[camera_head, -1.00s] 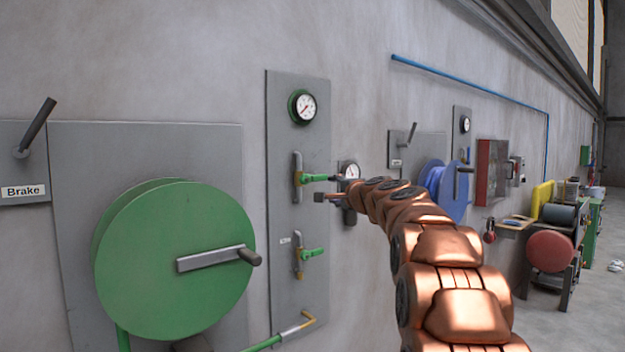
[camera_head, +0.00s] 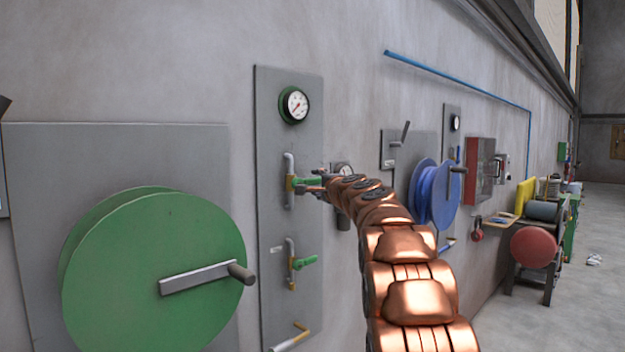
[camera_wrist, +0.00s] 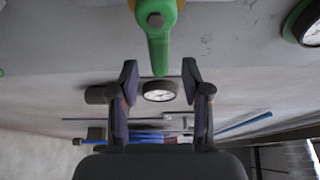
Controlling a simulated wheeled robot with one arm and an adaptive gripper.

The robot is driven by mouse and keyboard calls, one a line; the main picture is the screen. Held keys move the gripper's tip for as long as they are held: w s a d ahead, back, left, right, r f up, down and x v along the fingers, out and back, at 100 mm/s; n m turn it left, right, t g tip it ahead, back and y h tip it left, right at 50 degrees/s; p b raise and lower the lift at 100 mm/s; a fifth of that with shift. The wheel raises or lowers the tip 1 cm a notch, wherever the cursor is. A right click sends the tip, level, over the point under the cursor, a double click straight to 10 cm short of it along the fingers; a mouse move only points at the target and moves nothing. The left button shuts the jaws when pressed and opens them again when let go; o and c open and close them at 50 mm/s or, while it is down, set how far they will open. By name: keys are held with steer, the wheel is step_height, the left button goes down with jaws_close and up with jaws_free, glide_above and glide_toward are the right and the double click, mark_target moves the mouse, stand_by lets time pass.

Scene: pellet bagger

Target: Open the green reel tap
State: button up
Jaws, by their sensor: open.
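Two green-handled taps sit one above the other on a grey panel (camera_head: 262,215) right of the green reel (camera_head: 140,250). The upper tap (camera_head: 300,183) and the lower tap (camera_head: 305,262) both have handles pointing right. The label beside the lower one is too small to read. My gripper (camera_head: 316,184) is at the end of the upper tap's handle and partly covers it. In the wrist view, the green handle (camera_wrist: 158,38) comes down from the top, its end between the two spread fingers of my gripper (camera_wrist: 160,82). I see no clear contact.
A green-rimmed gauge (camera_head: 294,105) is above the taps. A smaller dark gauge (camera_wrist: 159,91) shows beyond the fingers. The reel's crank (camera_head: 205,277) sticks out at the left. Further right are a blue reel (camera_head: 432,195) and a red box (camera_head: 481,170). Floor is open at the right.

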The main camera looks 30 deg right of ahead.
mark_target(314, 182)
steer(key=w, duration=0.1)
steer(key=w+p, duration=0.2)
steer(key=shift+w+d+r, duration=0.1)
steer(key=shift+w+d, duration=0.05)
steer(key=shift+d, duration=0.1)
steer(key=shift+w+d, duration=0.1)
steer(key=shift+w, duration=0.35)
jaws_close()
